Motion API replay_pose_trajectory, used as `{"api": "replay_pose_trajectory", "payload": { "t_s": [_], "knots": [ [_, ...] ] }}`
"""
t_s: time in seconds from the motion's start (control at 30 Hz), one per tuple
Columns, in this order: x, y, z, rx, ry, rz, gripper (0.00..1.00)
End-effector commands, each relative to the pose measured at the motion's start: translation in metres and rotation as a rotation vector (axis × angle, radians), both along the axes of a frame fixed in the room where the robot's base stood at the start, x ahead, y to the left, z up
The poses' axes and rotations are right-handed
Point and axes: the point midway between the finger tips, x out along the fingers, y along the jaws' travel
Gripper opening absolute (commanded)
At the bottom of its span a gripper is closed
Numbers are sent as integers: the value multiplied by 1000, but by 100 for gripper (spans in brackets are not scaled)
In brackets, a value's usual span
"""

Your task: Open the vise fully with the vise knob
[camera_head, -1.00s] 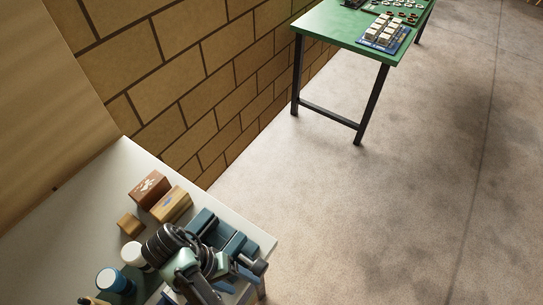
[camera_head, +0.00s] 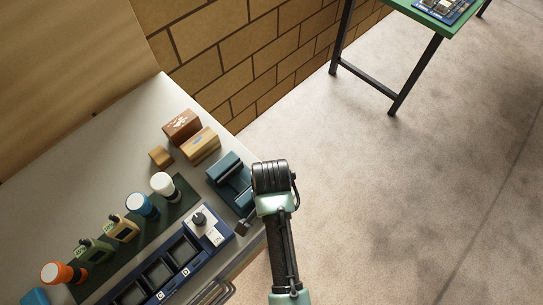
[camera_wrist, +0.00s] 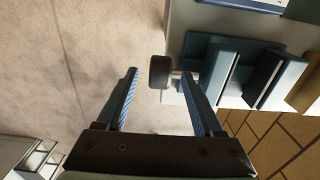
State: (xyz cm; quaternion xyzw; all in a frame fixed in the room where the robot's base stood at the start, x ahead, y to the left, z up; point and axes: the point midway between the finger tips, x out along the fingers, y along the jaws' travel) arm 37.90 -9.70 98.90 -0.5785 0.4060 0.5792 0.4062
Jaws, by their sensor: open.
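The blue-teal vise (camera_head: 230,180) sits near the right edge of the white workbench in the head view. A space shows between its two jaws. Its dark vise knob (camera_head: 242,228) sticks out at the lower front. In the wrist view the vise (camera_wrist: 218,75) is at the upper right, and the knob (camera_wrist: 160,72) points out to its left on a short shaft. My gripper (camera_wrist: 159,74) is open, with its fingertips on either side of the knob and visible gaps to it. In the head view my wrist hides the fingers.
A green table (camera_head: 425,18) stands further off. The floor right of the bench is clear.

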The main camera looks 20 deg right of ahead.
Motion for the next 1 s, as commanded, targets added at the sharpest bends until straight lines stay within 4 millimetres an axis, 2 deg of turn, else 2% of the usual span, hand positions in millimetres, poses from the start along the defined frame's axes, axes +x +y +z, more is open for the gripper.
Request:
{"api": "replay_pose_trajectory", "payload": {
  "t_s": [0.1, 0.3, 0.67, 0.77, 1.0],
  "knots": [
    [-1, 0, -20, 0, 2, 0, 69],
    [0, 0, -40, 0, 0, 0, 69],
    [1, 0, -45, -2, -2, 1, 69],
    [1, 0, -45, -2, -2, 1, 54],
    [1, 0, -44, -1, -1, 1, 11]
  ]
}}
